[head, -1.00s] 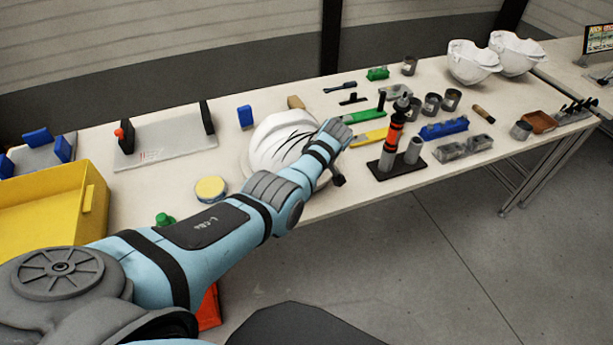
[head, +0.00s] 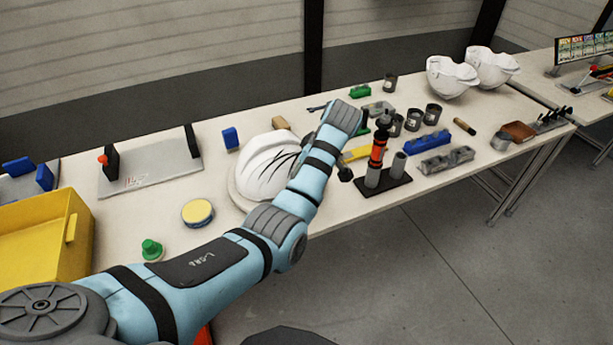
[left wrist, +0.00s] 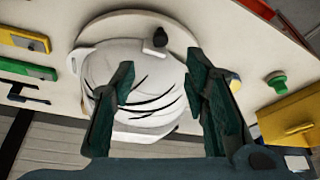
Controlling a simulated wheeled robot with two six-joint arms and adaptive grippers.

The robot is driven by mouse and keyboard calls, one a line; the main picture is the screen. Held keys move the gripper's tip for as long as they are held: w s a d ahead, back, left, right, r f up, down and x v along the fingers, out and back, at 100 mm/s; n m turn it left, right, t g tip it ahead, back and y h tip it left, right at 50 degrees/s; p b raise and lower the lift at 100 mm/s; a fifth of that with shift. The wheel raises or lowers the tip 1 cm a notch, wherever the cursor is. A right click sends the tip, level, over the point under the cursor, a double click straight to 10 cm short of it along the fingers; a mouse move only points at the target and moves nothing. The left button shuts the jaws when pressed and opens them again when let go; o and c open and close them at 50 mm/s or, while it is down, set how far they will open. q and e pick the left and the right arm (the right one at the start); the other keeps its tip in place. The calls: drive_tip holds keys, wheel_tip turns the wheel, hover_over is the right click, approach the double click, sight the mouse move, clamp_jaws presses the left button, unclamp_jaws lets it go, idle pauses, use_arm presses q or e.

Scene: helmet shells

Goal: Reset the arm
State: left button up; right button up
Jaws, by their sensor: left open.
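My left arm reaches across the table in the head view, its wrist beyond the near white helmet shell (head: 265,165). In the left wrist view my left gripper (left wrist: 162,85) is open, its two dark green fingers spread apart and empty. The white helmet shell (left wrist: 130,75), marked with dark curved lines, lies on a round pale base behind the fingers in that view. In the head view the arm hides part of the shell and the gripper's fingers are hard to make out. My right gripper is not in view.
A black stand with an orange-and-black tool (head: 377,155) is right of the arm. A yellow bin (head: 45,240) is at the left, with a round yellow-topped tin (head: 198,212) and green knob (head: 151,249) nearby. Two more white shells (head: 451,77) stand at the far right.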

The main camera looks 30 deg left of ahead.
use_arm(q)
drive_tip(key=s+a+f+m+t+h, duration=0.15)
drive_tip(key=s+f+m, duration=0.45)
drive_tip(key=s+f, duration=0.75)
drive_tip(key=s+d+m+h, duration=0.2)
drive_tip(key=s+m, duration=0.8)
drive_tip(key=s, duration=1)
wheel_tip(320, 180, down, 21)
drive_tip(key=s+a, duration=0.2)
drive_tip(key=s+f+g, duration=0.1)
drive_tip(key=s+f, duration=0.9)
drive_tip(key=s, duration=0.3)
drive_tip(key=shift+s+f+n, duration=0.15)
drive_tip(key=shift+f+n, duration=0.2)
drive_tip(key=shift+n, duration=0.05)
